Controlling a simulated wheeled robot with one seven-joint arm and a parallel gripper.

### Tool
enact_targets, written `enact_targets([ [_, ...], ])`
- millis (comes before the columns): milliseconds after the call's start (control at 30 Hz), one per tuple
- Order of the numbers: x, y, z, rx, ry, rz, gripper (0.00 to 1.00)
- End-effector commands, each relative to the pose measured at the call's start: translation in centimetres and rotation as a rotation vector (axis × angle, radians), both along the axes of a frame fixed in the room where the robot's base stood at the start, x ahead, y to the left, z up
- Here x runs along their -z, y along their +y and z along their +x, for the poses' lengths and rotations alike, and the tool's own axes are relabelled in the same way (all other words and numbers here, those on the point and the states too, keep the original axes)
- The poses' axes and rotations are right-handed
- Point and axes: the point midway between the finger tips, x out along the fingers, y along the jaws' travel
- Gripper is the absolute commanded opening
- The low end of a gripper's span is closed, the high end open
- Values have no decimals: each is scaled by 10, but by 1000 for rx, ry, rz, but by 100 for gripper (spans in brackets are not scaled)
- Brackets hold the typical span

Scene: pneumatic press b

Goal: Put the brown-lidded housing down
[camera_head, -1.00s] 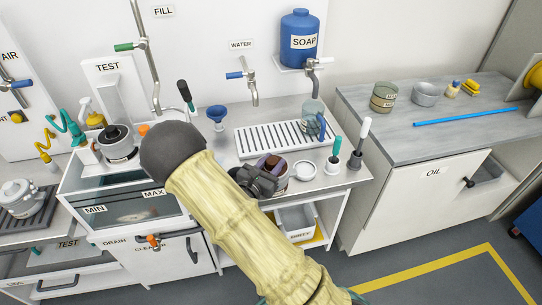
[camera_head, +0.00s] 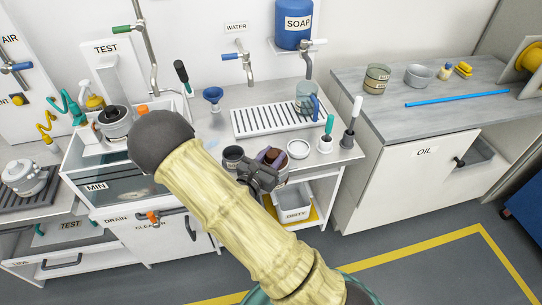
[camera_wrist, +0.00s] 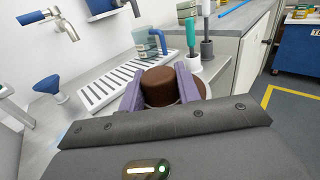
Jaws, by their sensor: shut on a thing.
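The brown-lidded housing (camera_head: 276,157) is between the fingers of my gripper (camera_head: 269,161), at the front edge of the grey counter. In the wrist view its round brown lid (camera_wrist: 159,86) stands upright between the two purple fingers of my gripper (camera_wrist: 159,92), which are shut on it. The housing's lower body is mostly hidden by my gripper. I cannot tell whether its base touches the counter.
A white round dish (camera_head: 298,148) is close on the right, a dark grey cup (camera_head: 232,156) close on the left. Brushes (camera_head: 350,125) stand farther right. The slotted drain tray (camera_head: 280,120) lies behind. A DIRTY bin (camera_head: 296,206) sits below.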

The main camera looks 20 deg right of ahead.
Motion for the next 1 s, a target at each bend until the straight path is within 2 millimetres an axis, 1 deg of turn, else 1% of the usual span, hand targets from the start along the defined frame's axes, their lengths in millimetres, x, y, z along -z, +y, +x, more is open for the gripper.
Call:
enact_targets([
  [67, -2, 1, 1, -2, -3, -1, 0],
  [167, -8, 2, 9, -14, -4, 3, 0],
  [267, -21, 6, 26, -41, -4, 10, 0],
  [367, -39, 11, 53, -84, -6, 16, 0],
  [500, -66, 19, 93, -153, -6, 15, 0],
  [600, -80, 24, 115, -191, -6, 7, 0],
  [633, -82, 24, 119, -201, -5, 5, 0],
  [700, -85, 27, 126, -215, -4, 1, 0],
  [767, -86, 28, 128, -222, -2, -1, 0],
  [1000, -84, 30, 128, -224, -3, -1, 0],
])
